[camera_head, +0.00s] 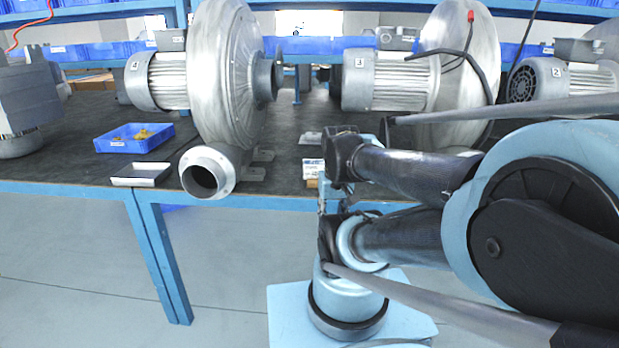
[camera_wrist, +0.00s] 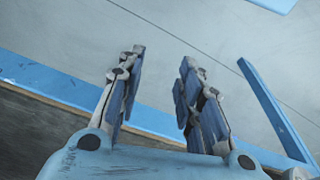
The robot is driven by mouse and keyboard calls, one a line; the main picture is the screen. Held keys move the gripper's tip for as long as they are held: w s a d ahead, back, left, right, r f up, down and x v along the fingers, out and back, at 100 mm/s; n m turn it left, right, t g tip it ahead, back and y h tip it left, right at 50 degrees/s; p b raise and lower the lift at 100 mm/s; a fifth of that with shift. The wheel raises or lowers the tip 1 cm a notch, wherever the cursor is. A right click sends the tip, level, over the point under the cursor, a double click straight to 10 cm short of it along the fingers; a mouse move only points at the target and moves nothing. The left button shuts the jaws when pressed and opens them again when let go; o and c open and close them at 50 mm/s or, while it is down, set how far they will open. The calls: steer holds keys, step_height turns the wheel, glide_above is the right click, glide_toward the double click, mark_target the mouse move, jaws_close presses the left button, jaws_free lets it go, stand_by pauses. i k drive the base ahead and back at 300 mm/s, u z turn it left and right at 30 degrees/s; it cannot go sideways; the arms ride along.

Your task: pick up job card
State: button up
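A small white printed piece (camera_head: 313,168) sits at the front edge of the bench, just left of my arm, with something brown under it. It may be the job card, but it is too small to read. My gripper (camera_wrist: 162,58) is open and empty in the wrist view, its two fingers apart over the blue bench edge and the grey floor. No card shows in the wrist view. In the head view my gripper is mostly hidden among the arm links, close to the printed piece.
The dark bench (camera_head: 105,170) has a blue front rail. Large blowers with motors (camera_head: 225,75) stand on it, one outlet flange (camera_head: 207,171) reaching the front edge. A blue bin (camera_head: 134,138) with yellow parts and a shallow dark tray (camera_head: 141,174) lie left. Floor in front is clear at left.

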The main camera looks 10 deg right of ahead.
mark_target(312, 168)
steer(key=z, duration=0.45)
steer(key=k, duration=1.15)
steer(key=z, duration=0.7)
steer(key=i, duration=0.7)
steer(key=u, duration=0.2)
